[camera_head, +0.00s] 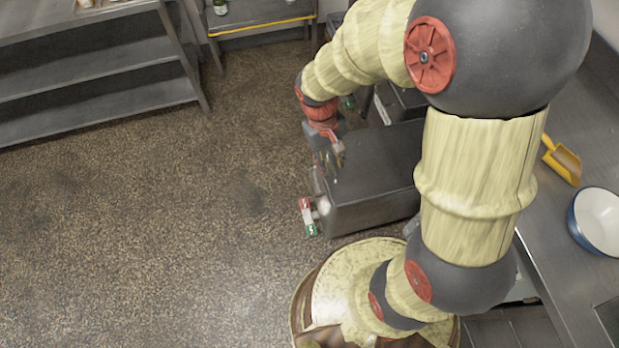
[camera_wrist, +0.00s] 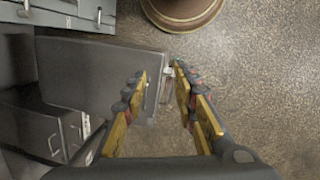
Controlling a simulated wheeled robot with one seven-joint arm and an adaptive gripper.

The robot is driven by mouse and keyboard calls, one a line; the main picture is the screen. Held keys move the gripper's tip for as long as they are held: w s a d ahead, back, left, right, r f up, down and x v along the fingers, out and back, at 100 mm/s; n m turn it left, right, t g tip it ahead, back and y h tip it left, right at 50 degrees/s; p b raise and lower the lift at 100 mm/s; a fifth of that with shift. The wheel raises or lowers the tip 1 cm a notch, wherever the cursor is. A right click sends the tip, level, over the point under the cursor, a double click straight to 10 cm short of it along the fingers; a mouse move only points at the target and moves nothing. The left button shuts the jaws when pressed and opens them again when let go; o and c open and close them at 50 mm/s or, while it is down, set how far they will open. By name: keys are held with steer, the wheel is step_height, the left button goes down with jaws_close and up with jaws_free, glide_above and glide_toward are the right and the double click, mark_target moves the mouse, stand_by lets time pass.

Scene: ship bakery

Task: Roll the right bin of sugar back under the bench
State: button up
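A dark grey lidded bin (camera_head: 375,170) stands out on the floor, its far end close to the bench (camera_head: 570,235). In the wrist view, the same bin (camera_wrist: 95,72) fills the left middle. My gripper (camera_head: 330,150) is over the bin's front edge in the head view. In the wrist view, my gripper (camera_wrist: 160,75) is open, its two fingers on either side of a small metal fitting (camera_wrist: 167,88) at the bin's front. I cannot tell whether they touch it. A second dark bin (camera_wrist: 45,125) sits beside the first, farther in; my arm partly hides it in the head view.
A small red, white and green item (camera_head: 308,216) is at the bin's front corner. A yellow scoop (camera_head: 563,160) and a white bowl (camera_head: 600,220) are on the bench. A metal shelf rack (camera_head: 100,105) stands at the upper left. The floor (camera_head: 150,230) on the left is clear.

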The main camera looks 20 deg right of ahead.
step_height(320, 180, down, 8)
steer(key=w+g+h+p, duration=0.1)
steer(key=w+p, duration=0.2)
steer(key=m+t+p, duration=0.2)
steer(key=t+p, duration=0.1)
steer(key=p, duration=0.1)
glide_toward(310, 182)
steer(key=shift+b+x, duration=0.6)
steer(key=shift+x, duration=3.4)
steer(key=shift+s, duration=0.1)
steer(key=c, duration=0.3)
steer(key=c, duration=0.4)
jaws_close()
